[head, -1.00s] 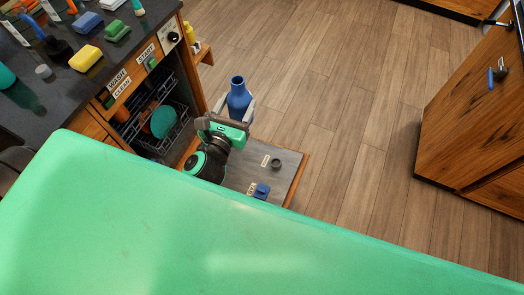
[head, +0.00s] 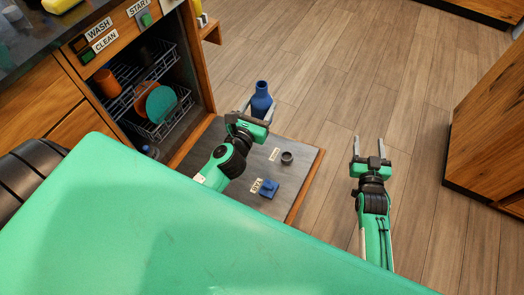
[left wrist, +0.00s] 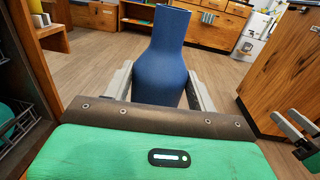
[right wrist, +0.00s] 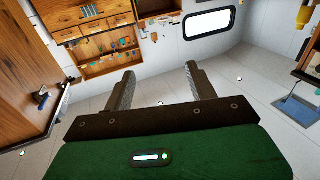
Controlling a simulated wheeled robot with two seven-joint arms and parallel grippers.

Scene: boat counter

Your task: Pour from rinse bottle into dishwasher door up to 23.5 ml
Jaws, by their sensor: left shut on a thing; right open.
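The rinse bottle is a blue bottle (head: 262,97) with a narrow neck. My left gripper (head: 258,109) is shut on it and holds it upright near the far edge of the dishwasher door. In the left wrist view the blue bottle (left wrist: 163,55) stands between the two fingers. The dishwasher door (head: 245,205) is folded down flat, a grey panel with a wooden edge. On it are a small round dark ring-shaped opening (head: 287,157) and a blue part (head: 269,189), each beside a white label. My right gripper (head: 370,145) is open and empty over the floor, right of the door.
The dishwasher rack (head: 158,125) holds an orange cup (head: 106,82) and a teal plate (head: 161,104). The counter with its WASH and CLEAN labels is at upper left. A wooden cabinet (head: 490,130) stands at the right. The wooden floor between is clear.

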